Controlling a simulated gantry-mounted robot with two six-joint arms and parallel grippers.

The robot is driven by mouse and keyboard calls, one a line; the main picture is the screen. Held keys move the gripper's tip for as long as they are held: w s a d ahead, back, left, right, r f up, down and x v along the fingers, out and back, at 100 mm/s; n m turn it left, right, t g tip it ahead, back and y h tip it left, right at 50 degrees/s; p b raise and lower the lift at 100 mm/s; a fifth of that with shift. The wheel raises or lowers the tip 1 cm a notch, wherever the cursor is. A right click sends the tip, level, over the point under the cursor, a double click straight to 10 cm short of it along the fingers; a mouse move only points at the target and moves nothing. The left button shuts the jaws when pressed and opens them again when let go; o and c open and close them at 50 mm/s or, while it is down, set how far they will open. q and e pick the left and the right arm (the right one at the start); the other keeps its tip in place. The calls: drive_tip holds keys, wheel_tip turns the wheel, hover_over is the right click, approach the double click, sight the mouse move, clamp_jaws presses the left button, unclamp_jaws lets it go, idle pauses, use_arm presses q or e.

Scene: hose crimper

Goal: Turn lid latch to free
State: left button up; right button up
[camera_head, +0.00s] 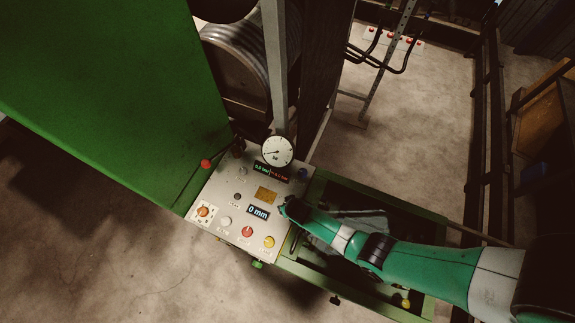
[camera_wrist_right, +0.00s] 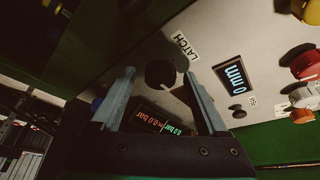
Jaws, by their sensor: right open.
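The latch knob (camera_wrist_right: 160,74) is a round black knob with a pale pointer mark, on the grey control panel (camera_head: 228,190). The white LATCH label (camera_wrist_right: 184,45) is beside it in the right wrist view. My right gripper (camera_wrist_right: 161,72) is open. In that view the knob appears between its two fingertips, with a visible gap on each side; I cannot tell how far the tips are above the panel. In the head view my right gripper (camera_head: 287,206) is over the panel's right side and hides the knob. My left gripper is not in view.
A 0 mm display (camera_head: 258,212) and a pressure display (camera_head: 272,172) sit near the knob. A round gauge (camera_head: 277,151) stands at the panel's back edge. Red (camera_head: 247,231) and yellow (camera_head: 269,242) buttons are along the front. A large green cabinet (camera_head: 110,80) rises at left.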

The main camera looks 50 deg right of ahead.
drive_tip(key=shift+c, duration=0.2)
clamp_jaws()
